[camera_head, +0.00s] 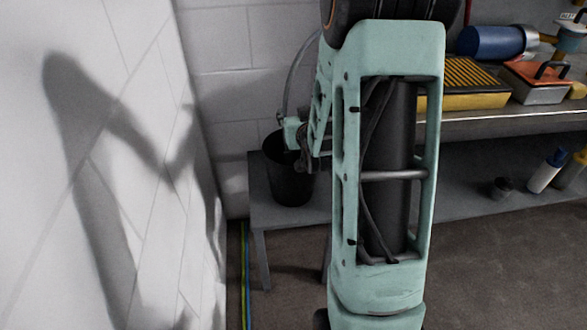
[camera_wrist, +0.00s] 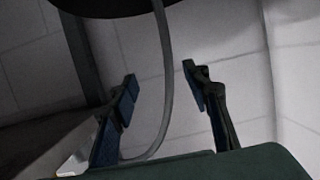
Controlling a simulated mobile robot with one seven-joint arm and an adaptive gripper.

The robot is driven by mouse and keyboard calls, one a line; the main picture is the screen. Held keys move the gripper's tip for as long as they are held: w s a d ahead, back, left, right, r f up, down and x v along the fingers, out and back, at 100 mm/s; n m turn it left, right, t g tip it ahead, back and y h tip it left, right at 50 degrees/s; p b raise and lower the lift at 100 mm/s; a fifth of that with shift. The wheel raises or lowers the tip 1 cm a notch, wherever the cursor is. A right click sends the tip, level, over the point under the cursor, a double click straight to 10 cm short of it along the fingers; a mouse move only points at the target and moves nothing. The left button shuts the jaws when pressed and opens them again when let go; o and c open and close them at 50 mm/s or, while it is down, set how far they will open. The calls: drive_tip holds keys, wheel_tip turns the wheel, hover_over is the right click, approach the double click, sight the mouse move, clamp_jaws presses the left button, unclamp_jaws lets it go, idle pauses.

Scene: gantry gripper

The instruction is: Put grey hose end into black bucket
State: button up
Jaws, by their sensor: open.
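The black bucket (camera_head: 290,184) stands upright on a low grey bench near the wall corner in the head view. The grey hose (camera_head: 288,78) arcs down from behind my arm toward the bucket's rim area. In the wrist view my gripper (camera_wrist: 160,73) is open, with its two fingers apart. The hose (camera_wrist: 167,75) runs down between the fingers in that view and curves left near the gripper's base. I cannot tell which part is its end. In the head view my gripper is mostly hidden behind my arm, close to the bucket's right rim.
The grey bench (camera_head: 258,190) holds the bucket. A workbench at right carries a yellow tray (camera_head: 480,101), a blue cylinder (camera_head: 490,41) and an orange-topped box (camera_head: 540,80). Bottles (camera_head: 545,172) and a small dark cup (camera_head: 502,188) stand on its lower shelf. A white wall (camera_head: 110,150) is close at left.

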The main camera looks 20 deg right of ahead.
wheel_tip(320, 180, up, 10)
drive_tip(key=shift+f, duration=0.15)
idle(0.3)
